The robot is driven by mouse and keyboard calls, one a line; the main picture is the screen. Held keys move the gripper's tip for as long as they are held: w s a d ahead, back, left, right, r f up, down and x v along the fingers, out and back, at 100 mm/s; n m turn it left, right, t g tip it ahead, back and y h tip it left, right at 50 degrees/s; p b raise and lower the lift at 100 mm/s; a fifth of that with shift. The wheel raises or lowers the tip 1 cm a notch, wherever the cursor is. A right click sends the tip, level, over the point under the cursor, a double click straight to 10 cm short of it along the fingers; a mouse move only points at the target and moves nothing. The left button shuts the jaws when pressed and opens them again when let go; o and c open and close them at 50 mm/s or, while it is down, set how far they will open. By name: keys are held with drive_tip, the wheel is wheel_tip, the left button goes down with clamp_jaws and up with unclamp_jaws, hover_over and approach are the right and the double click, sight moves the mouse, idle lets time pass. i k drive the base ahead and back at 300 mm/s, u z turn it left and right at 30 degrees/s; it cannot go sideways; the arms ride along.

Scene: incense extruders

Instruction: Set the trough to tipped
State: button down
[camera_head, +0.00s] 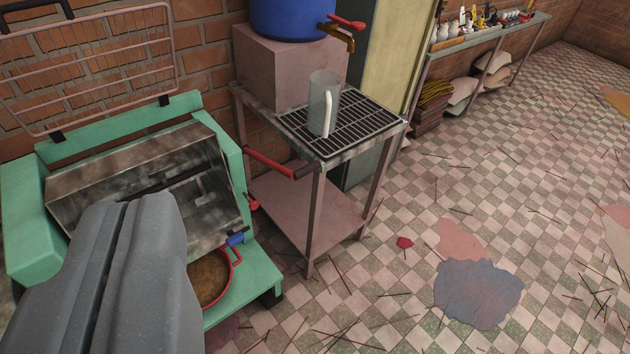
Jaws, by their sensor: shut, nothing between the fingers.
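The trough (70,193) is a worn grey metal box set in a mint-green frame (25,225) at the left. It sits tilted, with its open side facing toward me and its lower edge toward the front. A small red knob (253,204) shows at the right side of the frame. A red-rimmed pan (212,280) with brown contents stands below the trough's front right. My gripper (140,203) is shut and empty, in front of the trough in the picture, and hides part of its lower left. I cannot tell whether it touches the trough.
A metal cart (312,215) with a red bar handle (278,164) stands close to the right. It carries a grate, a clear jug (323,105) and a blue barrel (290,18). The checkered floor at right has stains and scattered sticks.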

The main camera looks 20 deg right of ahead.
sight(70, 190)
drive_tip(key=i, duration=0.95)
drive_tip(key=u, duration=0.05)
